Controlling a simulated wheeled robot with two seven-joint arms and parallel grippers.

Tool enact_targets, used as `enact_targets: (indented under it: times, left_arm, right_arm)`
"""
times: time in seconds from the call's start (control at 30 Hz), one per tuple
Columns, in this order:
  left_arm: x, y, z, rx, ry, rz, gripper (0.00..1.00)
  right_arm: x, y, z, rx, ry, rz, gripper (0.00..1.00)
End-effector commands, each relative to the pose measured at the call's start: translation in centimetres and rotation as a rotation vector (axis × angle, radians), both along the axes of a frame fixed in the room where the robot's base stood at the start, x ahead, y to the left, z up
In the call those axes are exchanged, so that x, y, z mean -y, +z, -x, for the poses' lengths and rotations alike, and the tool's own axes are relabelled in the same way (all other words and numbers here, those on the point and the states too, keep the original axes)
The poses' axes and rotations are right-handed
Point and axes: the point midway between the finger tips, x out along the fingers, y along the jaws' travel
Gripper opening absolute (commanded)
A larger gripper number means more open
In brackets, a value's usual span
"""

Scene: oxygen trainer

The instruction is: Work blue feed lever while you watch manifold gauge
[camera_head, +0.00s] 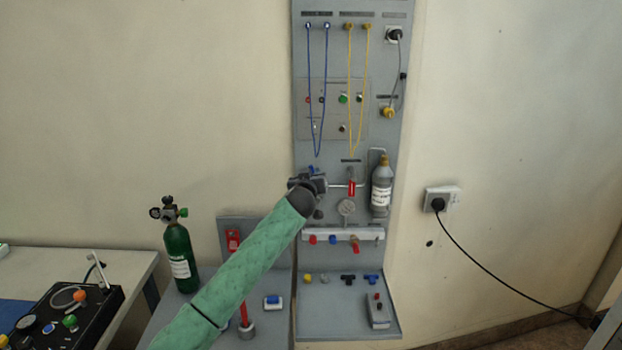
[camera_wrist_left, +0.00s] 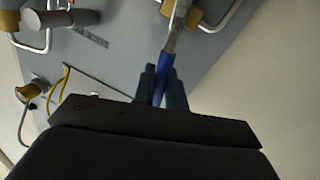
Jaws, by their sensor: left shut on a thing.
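My left gripper (camera_head: 308,183) is at the panel, at the left end of a horizontal pipe. In the left wrist view, its two dark fingers (camera_wrist_left: 162,80) are shut on the blue feed lever (camera_wrist_left: 167,68), one on each side of it. Only a small blue bit of the lever (camera_head: 312,170) shows in the head view, beside the gripper. The manifold gauge (camera_head: 347,207) is a small round pale dial below the pipe, right of my gripper. Its needle is too small to read. My right gripper is not in view.
A red lever (camera_head: 352,188) and a grey bottle (camera_head: 381,187) stand close right of my gripper. Blue cords (camera_head: 317,110) and yellow cords (camera_head: 350,110) hang above. A green cylinder (camera_head: 179,255) stands on the bench at left. Small fittings lie on the lower shelf (camera_head: 335,310).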

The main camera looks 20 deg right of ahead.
Motion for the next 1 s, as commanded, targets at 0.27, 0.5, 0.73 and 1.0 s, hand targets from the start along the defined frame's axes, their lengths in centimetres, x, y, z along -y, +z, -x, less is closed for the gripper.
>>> enact_targets:
  times: [0.27, 0.5, 0.73, 1.0]
  left_arm:
    - [1.2, 0.1, 0.4, 0.045, -0.002, -0.162, 0.0]
    - [1.7, 0.1, 0.5, 0.068, -0.002, -0.242, 0.0]
    - [1.7, 0.1, 0.5, 0.069, -0.001, -0.247, 0.0]
    - [1.7, 0.1, 0.5, 0.07, -0.002, -0.246, 0.32]
  right_arm:
    - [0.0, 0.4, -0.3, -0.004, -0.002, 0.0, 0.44]
    - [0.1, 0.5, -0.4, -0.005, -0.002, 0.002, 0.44]
    - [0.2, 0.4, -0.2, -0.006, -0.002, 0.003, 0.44]
    - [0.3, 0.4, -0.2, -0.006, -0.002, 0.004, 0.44]
